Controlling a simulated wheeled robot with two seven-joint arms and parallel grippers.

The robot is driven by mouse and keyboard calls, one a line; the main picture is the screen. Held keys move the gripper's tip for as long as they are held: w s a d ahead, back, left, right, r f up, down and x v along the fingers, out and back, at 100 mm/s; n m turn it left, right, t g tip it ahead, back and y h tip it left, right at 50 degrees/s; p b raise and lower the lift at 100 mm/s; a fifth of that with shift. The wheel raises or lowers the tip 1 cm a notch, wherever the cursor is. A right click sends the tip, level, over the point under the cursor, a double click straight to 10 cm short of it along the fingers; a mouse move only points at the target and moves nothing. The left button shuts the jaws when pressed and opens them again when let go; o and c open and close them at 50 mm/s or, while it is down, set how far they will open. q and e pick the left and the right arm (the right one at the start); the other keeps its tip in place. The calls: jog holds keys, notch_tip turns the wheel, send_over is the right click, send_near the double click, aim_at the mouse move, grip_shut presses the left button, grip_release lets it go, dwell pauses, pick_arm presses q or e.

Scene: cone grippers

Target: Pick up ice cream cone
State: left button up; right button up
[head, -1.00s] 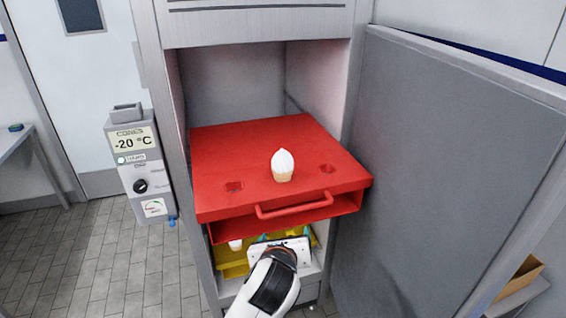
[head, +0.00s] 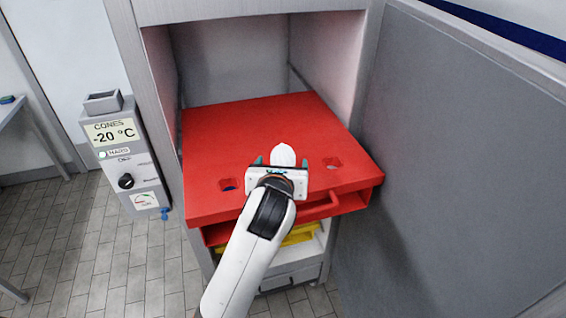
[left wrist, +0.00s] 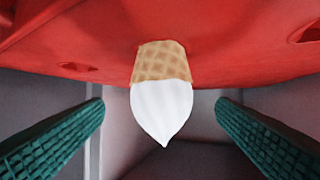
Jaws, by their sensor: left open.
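The ice cream cone has a white swirl top (head: 283,154) and stands on the red tray in the head view. My left gripper (head: 276,165) is in front of it and hides its lower part. In the left wrist view the whole cone (left wrist: 162,90) shows upside down, with a tan waffle base and white tip. It lies between the two green fingers, with a gap on each side. My left gripper is open and the fingers do not touch the cone. My right gripper is not in view.
A yellow shelf (head: 300,236) is below. A control box (head: 125,150) hangs at left.

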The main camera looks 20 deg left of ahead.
pick_arm(q)
jog(key=p+x, duration=0.2)
jog(key=x, duration=0.4)
jog(key=shift+f, duration=0.2)
jog(key=shift+w+a+f, duration=0.1)
jog(key=shift+w, duration=0.15)
jog(key=shift+w+f, duration=0.1)
jog(key=c, duration=0.8)
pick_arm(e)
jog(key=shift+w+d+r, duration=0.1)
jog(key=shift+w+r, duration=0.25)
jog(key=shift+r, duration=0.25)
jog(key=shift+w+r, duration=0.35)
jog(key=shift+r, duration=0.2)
